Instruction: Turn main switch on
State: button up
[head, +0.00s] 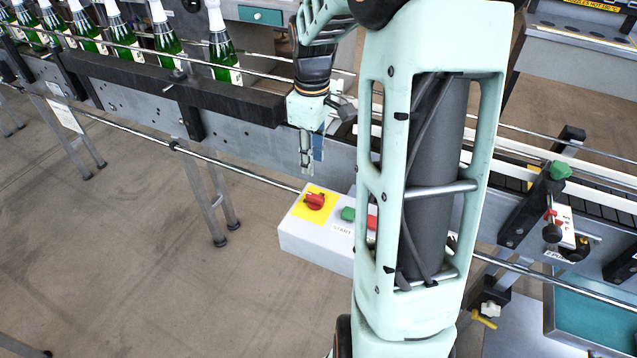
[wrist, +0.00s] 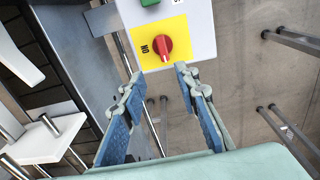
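The main switch is a red rotary knob (head: 314,201) on a yellow plate (head: 320,193) at the left end of a light grey control box (head: 300,235). In the wrist view the knob (wrist: 163,46) lies just beyond the fingertips, with the word ON printed to its left. Its grip bar runs roughly up and down there, not toward ON. My gripper (head: 309,165) is above the box, pointing down, a little above and behind the knob. In the wrist view my gripper (wrist: 158,82) is open and empty, with the knob apart from both fingers.
A green START button (head: 348,214) and a red button (head: 372,222) sit right of the knob, partly behind my arm. A conveyor (head: 230,100) with green bottles (head: 222,55) and guide rails runs behind the box. The floor in front is clear.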

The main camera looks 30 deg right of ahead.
aim_at(316, 196)
jog(key=f, duration=0.7)
jog(key=s+f, duration=0.1)
jog(key=f, duration=0.3)
jog(key=shift+d, duration=0.1)
jog(key=shift+c, duration=0.4)
grip_shut()
